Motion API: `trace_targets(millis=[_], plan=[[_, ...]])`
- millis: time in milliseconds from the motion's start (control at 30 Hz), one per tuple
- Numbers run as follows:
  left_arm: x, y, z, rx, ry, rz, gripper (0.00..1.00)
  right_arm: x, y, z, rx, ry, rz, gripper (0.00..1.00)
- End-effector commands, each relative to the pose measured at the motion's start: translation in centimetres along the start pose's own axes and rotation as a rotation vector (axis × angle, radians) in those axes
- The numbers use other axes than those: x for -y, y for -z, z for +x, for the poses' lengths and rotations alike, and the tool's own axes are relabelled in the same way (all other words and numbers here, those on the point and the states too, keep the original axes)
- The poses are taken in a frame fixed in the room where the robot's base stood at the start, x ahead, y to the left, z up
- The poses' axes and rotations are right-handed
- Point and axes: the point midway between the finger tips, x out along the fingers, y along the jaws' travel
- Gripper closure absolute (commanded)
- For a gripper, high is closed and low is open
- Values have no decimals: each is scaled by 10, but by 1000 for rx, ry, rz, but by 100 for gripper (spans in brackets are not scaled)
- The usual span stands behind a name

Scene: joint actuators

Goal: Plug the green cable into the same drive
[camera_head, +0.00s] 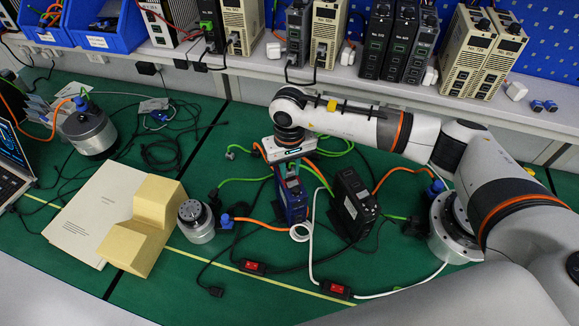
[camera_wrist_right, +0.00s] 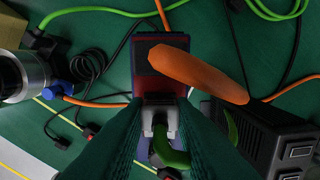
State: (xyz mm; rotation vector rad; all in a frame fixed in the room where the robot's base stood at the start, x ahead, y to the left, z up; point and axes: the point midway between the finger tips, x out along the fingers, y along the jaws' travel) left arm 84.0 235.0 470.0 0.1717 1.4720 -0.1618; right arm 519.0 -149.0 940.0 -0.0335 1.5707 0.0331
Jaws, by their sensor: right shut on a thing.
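My right gripper (camera_head: 290,180) is over the top of the blue drive (camera_head: 292,211), near the table's middle. In the right wrist view its fingers (camera_wrist_right: 160,138) are shut on the plug of the green cable (camera_wrist_right: 172,157). The plug (camera_wrist_right: 158,112) is against or just over the drive's upper end; I cannot tell whether it is seated. An orange cable (camera_wrist_right: 195,70) crosses close to the camera and hides part of the drive. A black drive (camera_head: 356,205) stands upright to the right, apart from the gripper. My left gripper is not in view.
Round metal motors stand at the left (camera_head: 90,130), middle (camera_head: 196,222) and right (camera_head: 452,225). A yellow foam block (camera_head: 140,240) lies on papers. Loose cables and red switches (camera_head: 252,266) surround the drives. A shelf (camera_head: 370,88) with more drives runs along the back.

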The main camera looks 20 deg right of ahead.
Motion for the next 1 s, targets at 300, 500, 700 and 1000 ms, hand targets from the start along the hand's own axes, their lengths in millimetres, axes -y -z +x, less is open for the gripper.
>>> trace_targets(millis=[300, 500, 700, 1000], plan=[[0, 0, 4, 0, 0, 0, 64, 0, 0, 2, 0, 0, 0, 100], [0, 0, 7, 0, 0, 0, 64, 0, 0, 3, 0, 0, 0, 100], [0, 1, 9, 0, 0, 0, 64, 0, 0, 4, -1, 0, 0, 100], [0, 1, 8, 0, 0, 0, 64, 0, 0, 3, -1, 0, 0, 52]])
